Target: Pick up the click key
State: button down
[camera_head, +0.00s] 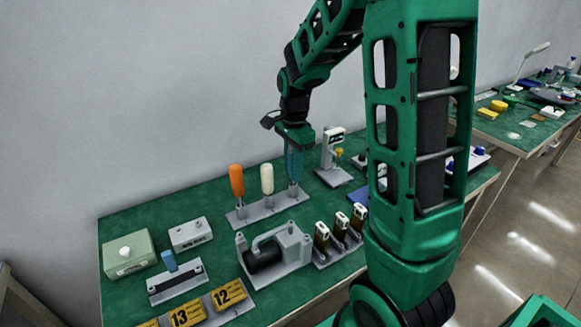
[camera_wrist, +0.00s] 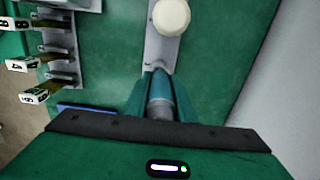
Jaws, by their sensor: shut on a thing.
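A light grey rack (camera_head: 265,208) on the green bench holds upright tools in a row, one with an orange handle (camera_head: 237,180) and one with a white handle (camera_head: 267,178). The white handle also shows in the wrist view (camera_wrist: 171,17). My gripper (camera_head: 294,165) is above the rack's right end, pointing down. In the wrist view its teal fingers are shut on a blue-grey handled tool (camera_wrist: 160,88), apparently the click key.
A grey pump (camera_head: 290,250) and several upright pieces with yellow and black bodies (camera_head: 340,226) stand in front of the rack. A grey stand with a display (camera_head: 333,150) is close on the gripper's right. The wall is behind.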

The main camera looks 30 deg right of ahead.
jog(key=shift+r, duration=0.15)
jog(key=shift+r, duration=0.55)
notch_tip(320, 180, up, 2)
jog(key=shift+r, duration=0.25)
jog(key=s+a+r, duration=0.6)
jog(key=a+r, duration=0.1)
jog(key=a, duration=0.3)
